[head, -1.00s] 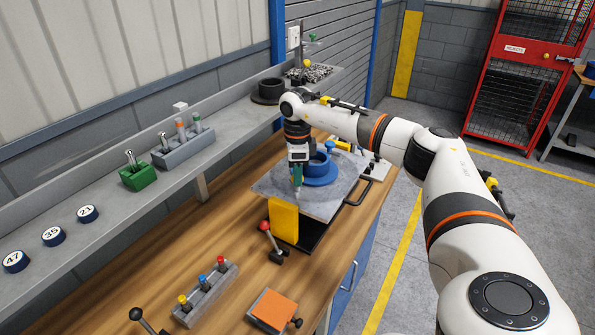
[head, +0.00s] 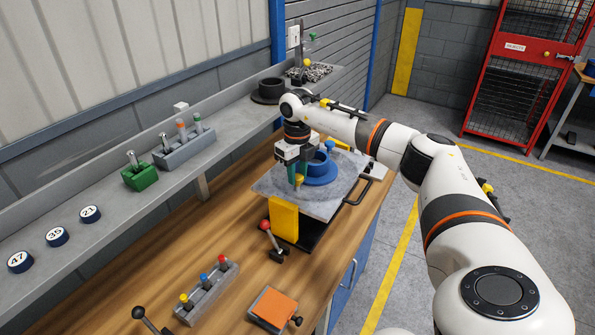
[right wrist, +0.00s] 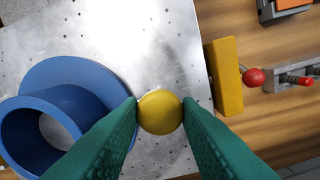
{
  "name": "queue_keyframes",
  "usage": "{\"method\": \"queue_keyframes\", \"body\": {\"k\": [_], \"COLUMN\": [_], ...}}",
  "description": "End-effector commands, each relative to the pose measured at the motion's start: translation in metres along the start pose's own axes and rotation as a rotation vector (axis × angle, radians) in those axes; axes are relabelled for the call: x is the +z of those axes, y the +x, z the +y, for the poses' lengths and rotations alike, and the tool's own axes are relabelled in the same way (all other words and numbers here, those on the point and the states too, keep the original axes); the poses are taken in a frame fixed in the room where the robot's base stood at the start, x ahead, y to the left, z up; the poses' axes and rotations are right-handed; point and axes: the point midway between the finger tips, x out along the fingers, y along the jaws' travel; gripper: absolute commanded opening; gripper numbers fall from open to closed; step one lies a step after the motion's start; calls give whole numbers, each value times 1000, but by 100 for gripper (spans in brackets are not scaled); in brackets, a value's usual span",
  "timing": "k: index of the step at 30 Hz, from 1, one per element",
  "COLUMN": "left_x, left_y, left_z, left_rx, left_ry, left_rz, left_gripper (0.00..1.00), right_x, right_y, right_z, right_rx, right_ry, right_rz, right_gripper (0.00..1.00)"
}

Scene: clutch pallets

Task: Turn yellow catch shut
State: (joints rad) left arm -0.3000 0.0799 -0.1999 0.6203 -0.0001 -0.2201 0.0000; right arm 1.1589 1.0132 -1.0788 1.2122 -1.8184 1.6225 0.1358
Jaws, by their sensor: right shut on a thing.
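The yellow catch shows as a round yellow knob (right wrist: 160,112) in the right wrist view, standing at the edge of the blue flanged ring (right wrist: 75,75). In the head view the knob (head: 299,180) is small and partly covered by my fingers. My right gripper (right wrist: 160,113) points down with its green fingers shut on the knob, one on each side. It also shows over the plate in the head view (head: 296,180). The blue ring (head: 320,172) sits on the grey perforated plate (head: 335,202). My left gripper is not in view.
A yellow block (head: 284,219) stands at the plate's near edge, beside a red-knobbed lever (head: 265,225). A rack with coloured knobs (head: 207,292) and an orange-topped block (head: 274,306) lie nearer. A shelf (head: 110,205) runs along the left.

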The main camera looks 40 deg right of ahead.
Motion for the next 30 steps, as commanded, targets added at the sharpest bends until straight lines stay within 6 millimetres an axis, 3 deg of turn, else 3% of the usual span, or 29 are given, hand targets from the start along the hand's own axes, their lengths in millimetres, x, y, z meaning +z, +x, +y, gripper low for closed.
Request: {"method": "queue_keyframes", "body": {"k": [10, 25, 26, 29, 30], "left_x": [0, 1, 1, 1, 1], "left_y": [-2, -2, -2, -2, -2], "left_z": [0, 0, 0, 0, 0], "left_rx": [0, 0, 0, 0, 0], "left_ry": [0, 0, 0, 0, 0], "left_rz": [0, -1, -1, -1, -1], "left_gripper": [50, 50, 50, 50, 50], "right_x": [-1, -1, -1, -1, -1], "right_y": [-2, -2, -2, -2, -2], "right_z": [1, 1, 1, 1, 1], "right_rx": [0, 0, 0, 0, 0], "right_ry": [118, 132, 132, 132, 131], "right_rz": [6, 7, 7, 5, 5], "right_gripper": [8, 8, 35, 52, 52]}}
